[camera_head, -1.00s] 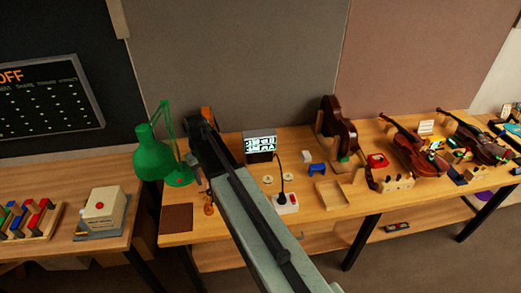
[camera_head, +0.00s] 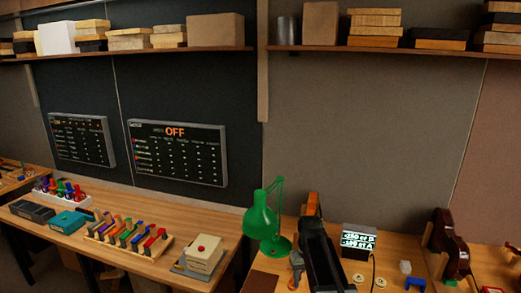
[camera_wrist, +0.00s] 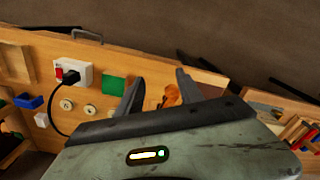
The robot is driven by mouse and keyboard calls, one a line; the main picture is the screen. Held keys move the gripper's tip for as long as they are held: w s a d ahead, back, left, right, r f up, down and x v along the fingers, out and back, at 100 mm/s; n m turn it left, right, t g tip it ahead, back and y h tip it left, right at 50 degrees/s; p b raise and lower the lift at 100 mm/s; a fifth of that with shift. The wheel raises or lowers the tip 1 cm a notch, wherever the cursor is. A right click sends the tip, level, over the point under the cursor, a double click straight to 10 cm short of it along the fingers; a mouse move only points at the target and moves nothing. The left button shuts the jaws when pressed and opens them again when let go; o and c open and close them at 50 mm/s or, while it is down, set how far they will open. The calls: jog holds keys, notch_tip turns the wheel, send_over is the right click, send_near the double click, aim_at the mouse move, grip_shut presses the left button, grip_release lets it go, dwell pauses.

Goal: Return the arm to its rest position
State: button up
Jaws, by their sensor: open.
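My gripper (camera_wrist: 157,84) shows in the wrist view with two dark fingers spread apart and nothing held between them. Beyond the fingers lies the bench, with an orange object (camera_wrist: 172,95) seen between them. In the head view my dark arm is at the bottom, over the bench between the green lamp and the small display; its fingertips are not clear there.
A green lamp (camera_head: 262,222) stands left of my arm and a lit display (camera_head: 358,240) stands to its right. A violin body (camera_head: 448,245) is farther right. Shelves hold several boxes (camera_head: 215,30).

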jog(key=s+f+m+b, duration=0.1)
jog(key=s+f+b, duration=1.4)
jog(key=shift+f+m, duration=0.2)
jog(key=shift+m, duration=0.1)
